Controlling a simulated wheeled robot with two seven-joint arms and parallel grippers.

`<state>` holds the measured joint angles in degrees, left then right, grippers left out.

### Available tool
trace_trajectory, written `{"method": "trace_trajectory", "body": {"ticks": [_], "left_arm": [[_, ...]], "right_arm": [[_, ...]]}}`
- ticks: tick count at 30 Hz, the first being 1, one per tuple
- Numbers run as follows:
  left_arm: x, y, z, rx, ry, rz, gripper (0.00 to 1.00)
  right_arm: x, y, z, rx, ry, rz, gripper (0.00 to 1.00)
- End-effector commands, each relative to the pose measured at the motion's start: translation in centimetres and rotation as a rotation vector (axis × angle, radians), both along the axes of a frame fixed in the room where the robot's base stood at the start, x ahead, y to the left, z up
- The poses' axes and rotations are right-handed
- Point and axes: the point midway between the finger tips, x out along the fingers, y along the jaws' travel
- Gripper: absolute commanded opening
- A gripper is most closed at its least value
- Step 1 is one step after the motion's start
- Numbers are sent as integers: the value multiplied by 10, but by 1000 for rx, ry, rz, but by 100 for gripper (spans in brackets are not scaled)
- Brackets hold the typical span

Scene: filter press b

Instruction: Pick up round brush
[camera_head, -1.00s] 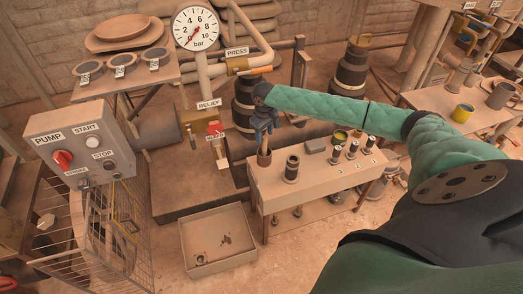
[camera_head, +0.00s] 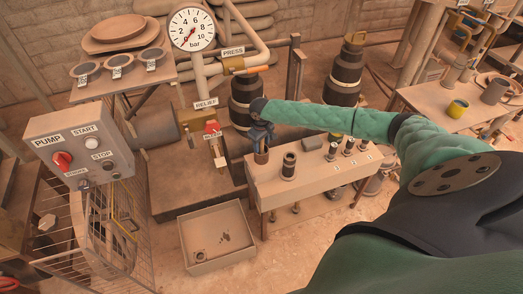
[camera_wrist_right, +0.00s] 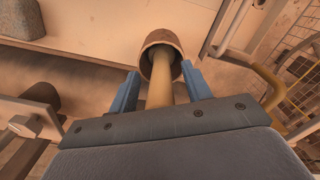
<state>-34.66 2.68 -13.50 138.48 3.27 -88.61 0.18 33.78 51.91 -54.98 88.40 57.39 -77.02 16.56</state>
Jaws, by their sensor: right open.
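The round brush shows as a tan round handle (camera_wrist_right: 160,93) standing in a brown cup (camera_wrist_right: 162,52) in the right wrist view. Its bristles are hidden. In the head view the cup (camera_head: 261,157) stands at the left end of the bench. My right gripper (camera_head: 262,138) is just above the cup. Its two blue fingers (camera_wrist_right: 160,88) are open, one on each side of the handle, with gaps visible. My left gripper is not in view.
The bench (camera_head: 312,180) also carries a dark cylinder (camera_head: 289,166) and several small labelled fittings right of the cup. An open box (camera_head: 202,263) lies on the floor below. The control box (camera_head: 80,148) and a wire cage stand at left.

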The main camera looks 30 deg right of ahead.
Motion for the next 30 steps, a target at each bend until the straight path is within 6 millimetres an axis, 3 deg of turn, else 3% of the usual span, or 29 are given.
{"method": "trace_trajectory", "body": {"ticks": [1, 9, 20, 30], "left_arm": [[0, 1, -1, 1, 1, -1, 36], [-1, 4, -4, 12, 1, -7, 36], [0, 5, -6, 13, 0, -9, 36], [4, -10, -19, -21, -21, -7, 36]], "right_arm": [[0, 0, 0, 0, 0, 0, 49], [0, 0, 0, 0, 0, 0, 0], [0, 0, 7, 0, -1, 0, 0], [1, 0, 58, 1, -3, 1, 0]]}}
